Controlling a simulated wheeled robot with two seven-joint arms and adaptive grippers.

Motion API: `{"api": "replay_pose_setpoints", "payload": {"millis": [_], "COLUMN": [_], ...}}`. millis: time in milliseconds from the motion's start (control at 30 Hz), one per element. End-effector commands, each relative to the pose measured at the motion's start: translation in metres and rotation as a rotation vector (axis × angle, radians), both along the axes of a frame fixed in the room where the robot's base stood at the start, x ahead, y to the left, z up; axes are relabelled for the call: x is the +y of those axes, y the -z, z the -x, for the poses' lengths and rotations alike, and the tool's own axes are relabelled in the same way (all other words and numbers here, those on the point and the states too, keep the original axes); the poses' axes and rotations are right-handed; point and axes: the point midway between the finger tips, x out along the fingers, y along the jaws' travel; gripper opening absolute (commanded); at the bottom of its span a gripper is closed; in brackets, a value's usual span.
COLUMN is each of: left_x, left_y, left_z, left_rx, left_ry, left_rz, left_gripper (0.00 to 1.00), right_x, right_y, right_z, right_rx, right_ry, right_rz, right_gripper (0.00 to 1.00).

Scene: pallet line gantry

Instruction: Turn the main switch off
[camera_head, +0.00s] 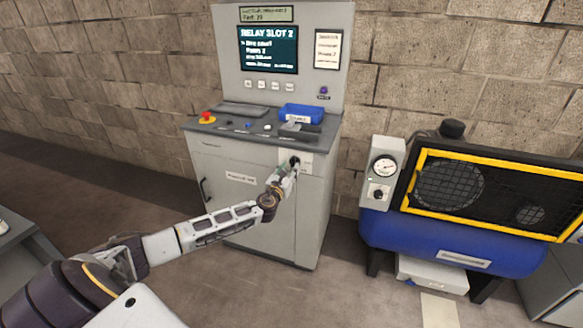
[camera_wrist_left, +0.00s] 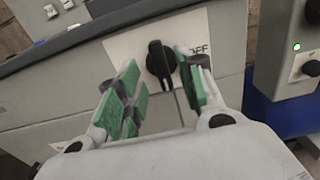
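The main switch is a black rotary knob (camera_wrist_left: 160,62) on a white plate on the grey cabinet's front. Its grip bar stands roughly upright in the left wrist view, and the word OFF is printed to its right. In the head view the knob (camera_head: 295,161) is small and partly covered by my gripper. My left gripper (camera_wrist_left: 156,84) is open, with its green-padded fingers to either side of the knob. The right finger overlaps the knob's right edge in the picture; I cannot tell if it touches. The left gripper also shows in the head view (camera_head: 290,172). My right gripper is out of view.
The grey cabinet (camera_head: 240,180) carries a screen panel (camera_head: 268,48), a red button (camera_head: 207,117) and a blue tray (camera_head: 302,112) on its top. A blue compressor (camera_head: 450,240) with a gauge box (camera_head: 384,170) stands close on the right. Floor in front is clear.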

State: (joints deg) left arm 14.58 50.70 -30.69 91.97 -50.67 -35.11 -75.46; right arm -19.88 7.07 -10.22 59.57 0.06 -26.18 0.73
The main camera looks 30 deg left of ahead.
Motion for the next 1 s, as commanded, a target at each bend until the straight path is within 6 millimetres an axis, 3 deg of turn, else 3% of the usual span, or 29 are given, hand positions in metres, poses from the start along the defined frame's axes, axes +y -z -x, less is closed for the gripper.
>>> {"api": "replay_pose_setpoints", "payload": {"millis": [400,867,1000], "left_x": [0.006,0.007,0.007], "left_y": [0.000,0.000,0.000], "left_z": [-0.027,-0.032,-0.032], "left_rx": [0.000,0.000,0.000], "left_ry": [-0.001,0.001,0.000], "left_rz": [0.000,0.000,0.000], "left_gripper": [0.38,0.38,0.22], "right_x": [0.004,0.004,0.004], "right_y": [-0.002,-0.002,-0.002], "right_z": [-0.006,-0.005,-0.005], "right_rx": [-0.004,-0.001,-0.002], "right_ry": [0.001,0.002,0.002], "right_rz": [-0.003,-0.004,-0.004], "right_gripper": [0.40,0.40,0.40]}}
